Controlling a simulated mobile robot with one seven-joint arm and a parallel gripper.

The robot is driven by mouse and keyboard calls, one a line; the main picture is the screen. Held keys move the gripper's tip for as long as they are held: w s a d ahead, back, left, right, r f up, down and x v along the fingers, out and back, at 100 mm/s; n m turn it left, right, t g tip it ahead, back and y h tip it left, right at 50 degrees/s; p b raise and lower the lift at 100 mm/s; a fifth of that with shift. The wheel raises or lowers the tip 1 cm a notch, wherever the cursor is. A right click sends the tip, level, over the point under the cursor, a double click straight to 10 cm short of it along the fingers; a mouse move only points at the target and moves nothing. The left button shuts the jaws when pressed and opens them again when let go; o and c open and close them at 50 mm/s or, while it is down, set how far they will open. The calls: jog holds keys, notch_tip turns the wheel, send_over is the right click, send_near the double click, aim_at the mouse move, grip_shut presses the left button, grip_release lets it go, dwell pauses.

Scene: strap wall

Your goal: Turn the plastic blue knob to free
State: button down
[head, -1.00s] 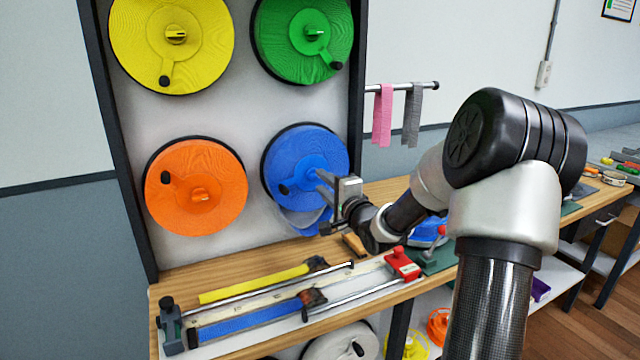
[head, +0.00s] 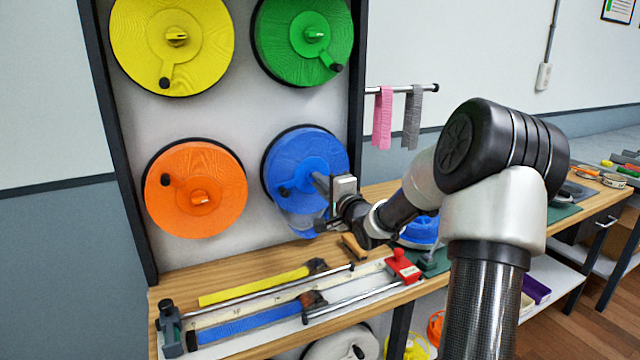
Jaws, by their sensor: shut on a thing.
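The blue reel (head: 293,157) is mounted on the white board at lower right of the reels, with a small dark crank handle (head: 286,192) at its left. My gripper (head: 320,184) reaches the reel's hub from the right, its fingers shut at the hub's centre. The blue knob there is hidden by the fingers, so its angle cannot be told.
Yellow (head: 136,45), green (head: 273,40) and orange (head: 228,192) reels share the board. Below, the wooden bench holds a measuring jig (head: 250,318) with yellow and blue straps and a red clamp (head: 403,268). A rail with pink and grey straps (head: 382,118) is right of the frame.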

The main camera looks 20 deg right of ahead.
jog(key=shift+n, duration=0.3)
jog(key=shift+n+b, duration=4.75)
jog(key=shift+n, duration=3.75)
jog(key=c, duration=1.8)
grip_release()
jog(key=shift+c, duration=0.2)
jog(key=shift+s, duration=0.15)
